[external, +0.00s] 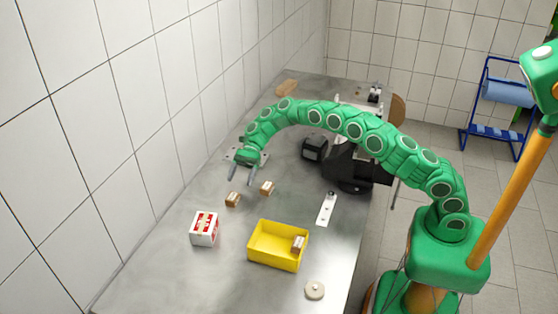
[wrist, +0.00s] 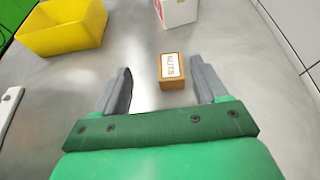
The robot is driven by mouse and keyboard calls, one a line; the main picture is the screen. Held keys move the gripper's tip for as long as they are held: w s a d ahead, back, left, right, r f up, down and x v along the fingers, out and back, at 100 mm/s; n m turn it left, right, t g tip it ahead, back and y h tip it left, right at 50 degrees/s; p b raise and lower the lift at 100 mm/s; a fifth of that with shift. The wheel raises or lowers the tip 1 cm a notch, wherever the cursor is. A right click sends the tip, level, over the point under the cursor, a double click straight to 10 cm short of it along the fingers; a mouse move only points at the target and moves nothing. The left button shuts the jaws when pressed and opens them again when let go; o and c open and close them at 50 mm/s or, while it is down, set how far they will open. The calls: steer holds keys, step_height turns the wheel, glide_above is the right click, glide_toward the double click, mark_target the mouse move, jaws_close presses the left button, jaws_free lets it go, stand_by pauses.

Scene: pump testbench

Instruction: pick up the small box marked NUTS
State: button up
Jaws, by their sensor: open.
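The small brown box marked NUTS (wrist: 171,71) sits on the metal bench in the wrist view, its pale label facing up. It lies between and just beyond the two grey fingers of my gripper (wrist: 161,68), nearer the right finger. In the external view my gripper (external: 241,177) is open and empty, pointing down over the bench. Two small brown boxes stand near it there, one at left (external: 232,200) and one at right (external: 267,188). Their labels are too small to read; the left one seems to match the NUTS box.
A yellow bin (external: 262,263) holds another small box (external: 298,244). A white and red box (external: 204,229) stands near the wall. A white strip (external: 326,210), a round disc (external: 315,290) and a black pump assembly (external: 350,168) are on the right. Bench around the small boxes is clear.

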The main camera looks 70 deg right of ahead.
mark_target(233, 195)
steer(key=shift+w+d+f+m, duration=0.2)
steer(key=shift+w+d+f, duration=0.1)
steer(key=shift+f, duration=0.2)
steer(key=shift+w+d+f+m, duration=0.2)
steer(key=shift+w+f, duration=0.1)
steer(key=shift+f, duration=0.15)
steer(key=shift+a, duration=0.15)
steer(key=shift+f+x, duration=0.2)
steer(key=shift+x, duration=1.7)
steer(key=shift+f+x, duration=0.15)
steer(key=shift+x, duration=1.75)
steer(key=c, duration=1.1)
steer(key=shift+o, duration=0.2)
steer(key=shift+r, duration=0.1)
